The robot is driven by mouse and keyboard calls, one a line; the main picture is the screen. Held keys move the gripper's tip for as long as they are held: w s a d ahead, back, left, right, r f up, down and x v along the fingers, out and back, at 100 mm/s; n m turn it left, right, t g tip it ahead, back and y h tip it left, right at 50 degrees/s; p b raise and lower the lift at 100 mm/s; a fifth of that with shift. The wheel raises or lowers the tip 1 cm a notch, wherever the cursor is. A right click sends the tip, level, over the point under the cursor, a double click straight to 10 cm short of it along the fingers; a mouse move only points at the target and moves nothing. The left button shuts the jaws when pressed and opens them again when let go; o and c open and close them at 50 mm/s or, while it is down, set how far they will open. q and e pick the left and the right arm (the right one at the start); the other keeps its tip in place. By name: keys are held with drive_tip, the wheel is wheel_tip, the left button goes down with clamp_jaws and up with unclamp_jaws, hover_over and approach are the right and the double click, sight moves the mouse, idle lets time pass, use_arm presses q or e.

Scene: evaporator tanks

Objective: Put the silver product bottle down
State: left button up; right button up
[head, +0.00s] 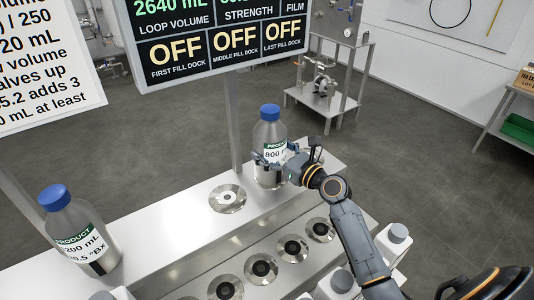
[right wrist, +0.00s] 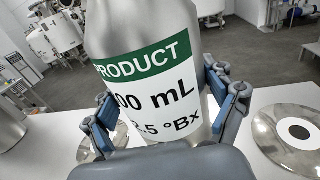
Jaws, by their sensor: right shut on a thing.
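The silver product bottle (head: 270,135) has a blue cap and a green-and-white label reading about 800 mL. My right gripper (head: 272,158) is shut around its body, and the bottle is close to upright at the bench's far right part. In the right wrist view the bottle (right wrist: 150,40) fills the middle between my two blue-padded fingers (right wrist: 165,115). Its base is hidden there, and I cannot tell whether it touches the bench. A second silver product bottle (head: 75,228), labelled 200 mL, stands on the bench at the left. My left gripper is not in view.
The pale bench (head: 150,225) has an empty round metal dock (head: 228,198) left of the held bottle. Several dark-centred round docks (head: 261,268) line a lower front row. White containers (head: 393,240) stand along the near edge. A sign panel (head: 215,40) hangs above the bench.

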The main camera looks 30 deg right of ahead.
drive_tip(key=shift+s+d+r, duration=0.1)
drive_tip(key=shift+s, duration=0.05)
drive_tip(key=shift+s+d, duration=0.1)
drive_tip(key=shift+d, duration=0.1)
drive_tip(key=o, duration=0.8)
drive_tip(key=shift+c, duration=0.2)
drive_tip(key=o, duration=0.3)
drive_tip(key=shift+a, duration=0.1)
drive_tip(key=shift+r, duration=0.1)
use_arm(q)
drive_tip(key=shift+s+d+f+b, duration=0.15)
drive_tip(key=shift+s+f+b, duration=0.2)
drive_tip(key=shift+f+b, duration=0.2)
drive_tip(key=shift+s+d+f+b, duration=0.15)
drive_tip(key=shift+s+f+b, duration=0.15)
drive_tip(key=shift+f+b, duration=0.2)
use_arm(e)
drive_tip(key=v, duration=1.2)
